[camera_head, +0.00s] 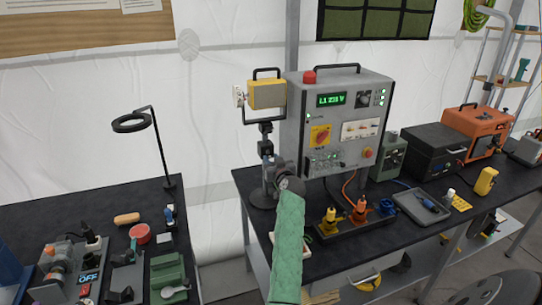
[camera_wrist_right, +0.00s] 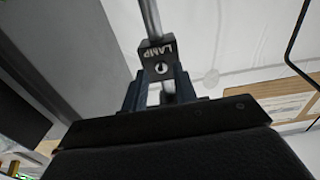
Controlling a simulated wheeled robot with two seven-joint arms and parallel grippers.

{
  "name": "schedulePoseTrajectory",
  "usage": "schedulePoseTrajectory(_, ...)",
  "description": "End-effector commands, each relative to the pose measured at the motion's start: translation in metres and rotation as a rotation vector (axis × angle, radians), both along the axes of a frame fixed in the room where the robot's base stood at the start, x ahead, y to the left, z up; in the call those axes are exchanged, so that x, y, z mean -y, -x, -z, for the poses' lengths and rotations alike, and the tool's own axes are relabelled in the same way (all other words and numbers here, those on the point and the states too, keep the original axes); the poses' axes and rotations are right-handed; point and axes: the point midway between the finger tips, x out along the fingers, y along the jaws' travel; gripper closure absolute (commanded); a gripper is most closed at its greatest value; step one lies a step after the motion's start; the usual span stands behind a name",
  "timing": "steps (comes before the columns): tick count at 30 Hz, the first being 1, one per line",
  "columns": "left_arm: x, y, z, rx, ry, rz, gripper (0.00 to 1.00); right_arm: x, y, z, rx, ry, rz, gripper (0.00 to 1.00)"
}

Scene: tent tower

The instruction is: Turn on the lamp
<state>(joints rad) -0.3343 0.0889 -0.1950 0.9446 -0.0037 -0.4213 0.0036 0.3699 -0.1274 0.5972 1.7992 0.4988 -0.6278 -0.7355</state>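A yellow work lamp (camera_head: 268,93) with a black handle sits in a bracket on a stand at the left end of the right-hand bench. Its front faces left; I see no clear glow. A small dark switch box (camera_head: 265,128) is on the stand's pole below it. In the right wrist view the switch box (camera_wrist_right: 157,58) shows the word LAMP upside down and a small round feature. My left gripper is out of view.
A grey control panel (camera_head: 345,100) with a red button stands close right of the lamp. Yellow and orange plugs (camera_head: 345,212) sit in front of it. A black ring lamp (camera_head: 130,122) stands on the left bench. A gap separates the benches.

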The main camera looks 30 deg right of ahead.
Motion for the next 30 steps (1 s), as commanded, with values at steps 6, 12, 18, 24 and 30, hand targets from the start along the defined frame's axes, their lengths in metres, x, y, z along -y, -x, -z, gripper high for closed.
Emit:
schedulePoseTrajectory(6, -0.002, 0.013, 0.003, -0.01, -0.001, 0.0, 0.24, 0.002, -0.012, 0.0, 0.0, -0.001, 0.0, 0.72)
schedulePoseTrajectory(12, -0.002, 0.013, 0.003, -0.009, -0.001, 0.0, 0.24, 0.003, -0.013, 0.0, 0.0, -0.001, 0.0, 0.72)
schedulePoseTrajectory(18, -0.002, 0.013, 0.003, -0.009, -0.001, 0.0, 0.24, 0.003, -0.012, 0.0, 0.0, -0.001, 0.0, 0.97)
schedulePoseTrajectory(24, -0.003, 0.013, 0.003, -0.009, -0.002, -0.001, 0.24, 0.003, -0.012, 0.0, 0.0, -0.001, 0.0, 1.0)
schedulePoseTrajectory(30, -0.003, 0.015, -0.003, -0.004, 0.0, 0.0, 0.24, 0.003, -0.012, -0.003, -0.016, -0.005, 0.0, 1.0)
